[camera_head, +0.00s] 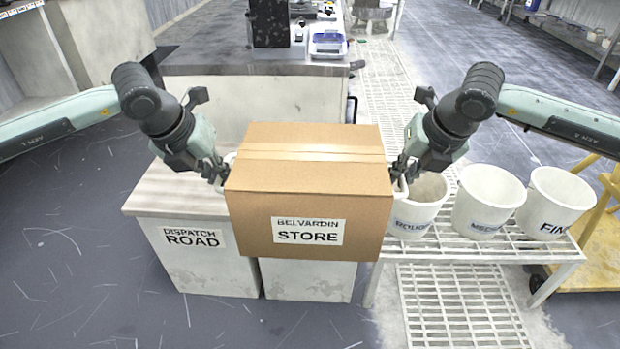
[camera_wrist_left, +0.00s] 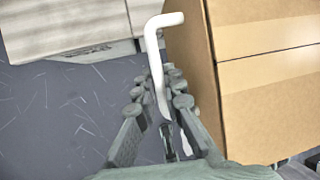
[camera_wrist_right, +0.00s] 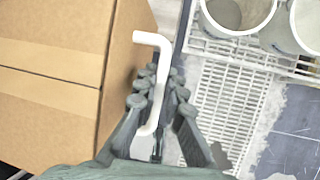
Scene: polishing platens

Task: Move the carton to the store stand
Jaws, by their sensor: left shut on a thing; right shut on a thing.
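The brown carton (camera_head: 310,190) is held up in front of me between my two grippers. Its front label (camera_head: 308,231) reads BELVARDIN STORE. It also shows in the left wrist view (camera_wrist_left: 265,70) and the right wrist view (camera_wrist_right: 55,60). My left gripper (camera_head: 220,175) is shut on a white handle (camera_wrist_left: 155,60) at the carton's left side. My right gripper (camera_head: 400,172) is shut on a white handle (camera_wrist_right: 157,80) at its right side. The carton looks about level. No stand labelled store shows; the carton hides part of what is behind and below it.
A pale stand (camera_head: 160,190) labelled DISPATCH ROAD is at left behind the carton. Another pale stand (camera_head: 307,280) shows below the carton, its top hidden. A slatted rack (camera_head: 480,248) with several white buckets (camera_head: 487,200) is at right. A yellow cart (camera_head: 598,235) stands far right. Floor at left is clear.

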